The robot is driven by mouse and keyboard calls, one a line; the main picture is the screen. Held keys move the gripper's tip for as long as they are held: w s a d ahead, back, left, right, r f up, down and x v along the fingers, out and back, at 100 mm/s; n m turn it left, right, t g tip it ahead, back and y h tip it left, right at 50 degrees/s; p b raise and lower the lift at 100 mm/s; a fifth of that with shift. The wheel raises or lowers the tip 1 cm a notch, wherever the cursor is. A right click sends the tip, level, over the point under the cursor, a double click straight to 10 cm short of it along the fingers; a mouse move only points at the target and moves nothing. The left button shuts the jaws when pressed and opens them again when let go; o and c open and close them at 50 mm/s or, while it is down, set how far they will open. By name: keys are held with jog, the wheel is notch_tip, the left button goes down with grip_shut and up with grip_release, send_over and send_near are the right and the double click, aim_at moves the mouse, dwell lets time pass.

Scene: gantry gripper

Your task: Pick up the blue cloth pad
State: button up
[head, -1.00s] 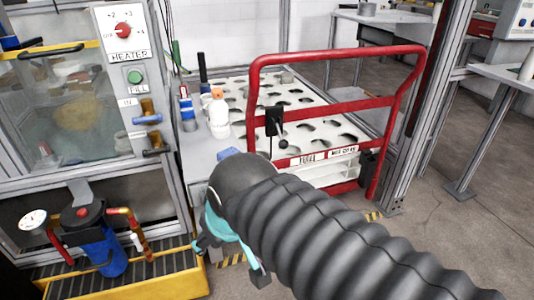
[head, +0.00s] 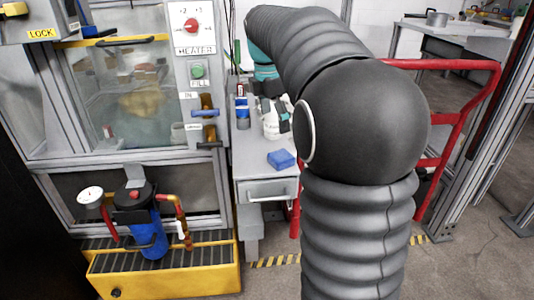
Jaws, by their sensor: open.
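The blue cloth pad (head: 281,159) lies flat near the front edge of the grey side table (head: 256,148), above its drawer. My gripper (head: 277,104) is small and partly hidden behind my thick black arm. It hangs below the teal wrist, farther back over the table, by the white bottle (head: 270,126). It is open and apart from the pad, with nothing seen in it. I cannot tell whether it touches the bottle.
Blue-labelled containers (head: 242,112) stand on the table left of the bottle. The heater tank (head: 140,97) with its handles rises to the left. A red rail (head: 462,120) stands at the right, partly behind my arm. The table around the pad is clear.

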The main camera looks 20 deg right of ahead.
jog(key=w+d+n, duration=0.1)
jog(key=w, duration=0.1)
jog(key=b, duration=0.1)
send_near(281, 155)
jog(key=f, duration=0.5)
jog(key=shift+s+d, duration=0.2)
jog(key=shift+d, duration=0.15)
jog(key=shift+w+d+f+b, duration=0.1)
jog(key=shift+d+f, duration=0.05)
jog(key=shift+f, duration=0.7)
jog(key=shift+w+d+f+b, duration=0.1)
jog(key=shift+w+d+f, duration=0.05)
jog(key=shift+f, duration=0.7)
jog(key=shift+w+d+f+b, duration=0.1)
jog(key=shift+d+f, duration=0.1)
jog(key=shift+f, duration=0.65)
jog(key=shift+c, duration=0.3)
jog(key=c, duration=1.2)
jog(key=shift+o, duration=0.2)
jog(key=shift+r, duration=0.1)
